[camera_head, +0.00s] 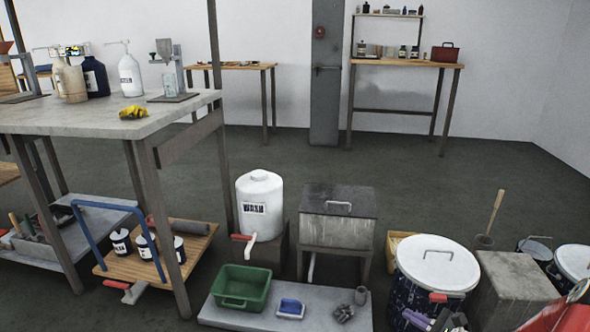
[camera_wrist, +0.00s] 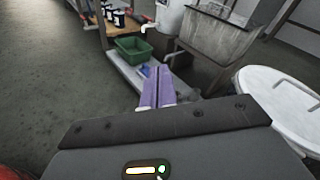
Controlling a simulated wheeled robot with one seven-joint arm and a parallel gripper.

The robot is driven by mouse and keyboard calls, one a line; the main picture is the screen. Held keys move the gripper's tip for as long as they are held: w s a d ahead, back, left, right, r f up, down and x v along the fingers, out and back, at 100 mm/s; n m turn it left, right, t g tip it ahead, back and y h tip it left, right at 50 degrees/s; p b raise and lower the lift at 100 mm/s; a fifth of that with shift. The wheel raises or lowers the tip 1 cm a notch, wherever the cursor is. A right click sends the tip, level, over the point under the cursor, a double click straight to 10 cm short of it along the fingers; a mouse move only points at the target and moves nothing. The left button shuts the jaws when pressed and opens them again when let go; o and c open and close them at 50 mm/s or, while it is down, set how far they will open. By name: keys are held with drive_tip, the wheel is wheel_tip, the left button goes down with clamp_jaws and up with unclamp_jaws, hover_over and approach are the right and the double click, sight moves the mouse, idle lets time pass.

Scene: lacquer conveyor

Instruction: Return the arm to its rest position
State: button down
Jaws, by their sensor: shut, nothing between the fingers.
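My gripper (camera_wrist: 155,72) shows in the wrist view as two purple fingers pressed together, with nothing between them. In the head view, my gripper (camera_head: 416,319) shows at the bottom right edge, partly cut off by the frame. It appears in front of a dark drum with a white lid (camera_head: 438,264). In the wrist view the white lid (camera_wrist: 290,105) lies to the right of the fingers. The fingers point toward a low grey platform (camera_wrist: 180,88) with a green basin (camera_wrist: 133,50) on it.
A white jug (camera_head: 260,205) and a grey lidded tank (camera_head: 338,215) stand behind the platform. A concrete block (camera_head: 515,290) and more drums are at right. A workbench (camera_head: 170,115) with bottles and a yellow cloth (camera_head: 132,112) is at left. Open floor (camera_head: 440,190) lies behind the drums.

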drive_tip(key=s+a+r+n+g+h, duration=0.1)
drive_tip(key=s+a+r+n+g, duration=0.35)
drive_tip(key=a+r+n, duration=0.35)
drive_tip(key=s+a+r+n+g+h, duration=0.1)
drive_tip(key=s+a+r+n+g, duration=0.4)
drive_tip(key=a, duration=0.5)
drive_tip(key=s+a+r+n+t+h, duration=0.1)
drive_tip(key=s+r+n+t+h, duration=0.1)
drive_tip(key=s+r+n+h, duration=0.5)
drive_tip(key=shift+s+r+n+h, duration=0.3)
drive_tip(key=shift+s+r+n, duration=2.05)
drive_tip(key=shift+s, duration=0.75)
drive_tip(key=shift+a, duration=0.1)
